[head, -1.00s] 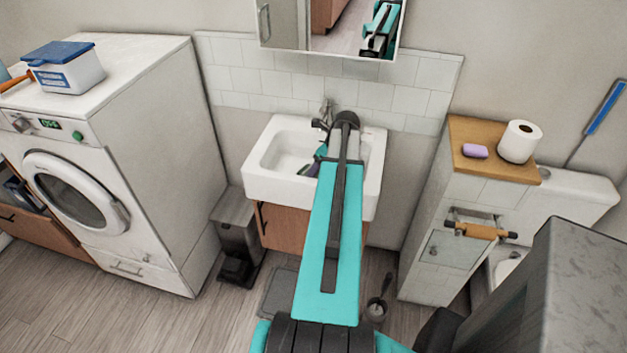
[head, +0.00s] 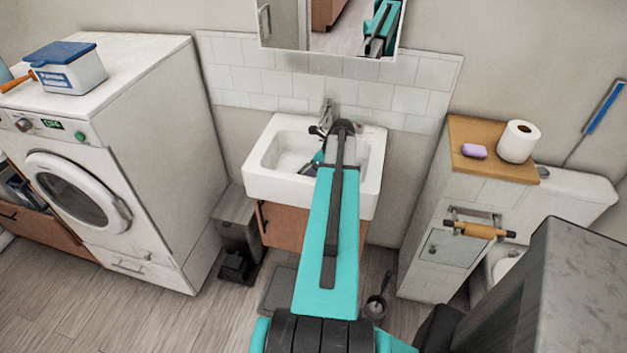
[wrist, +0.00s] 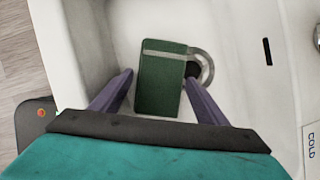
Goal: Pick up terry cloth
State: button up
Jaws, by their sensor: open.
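A dark green rectangular cloth (wrist: 163,80) with a pale stripe near its far end lies on the bottom of the white sink basin in the wrist view, beside and partly over the metal drain ring (wrist: 207,66). I take it to be the terry cloth. My gripper (wrist: 159,77) is open, with one purple finger left of the cloth and one right of it. Nothing is held. Whether the fingers touch the cloth or the basin I cannot tell. In the head view my gripper (head: 312,167) reaches into the sink (head: 258,185), and my arm hides the cloth.
The basin walls surround my gripper closely. A faucet (head: 325,118) stands at the sink's back. The washing machine (head: 120,150) is left, with a bin (head: 238,230) between. A wooden-topped cabinet (head: 490,165) bearing purple soap (head: 474,151) and a paper roll (head: 517,141) is right.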

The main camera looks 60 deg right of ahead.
jog(key=c, duration=0.9)
jog(key=shift+r, duration=0.25)
jog(key=shift+r+b, duration=1.15)
jog(key=shift+r, duration=3.65)
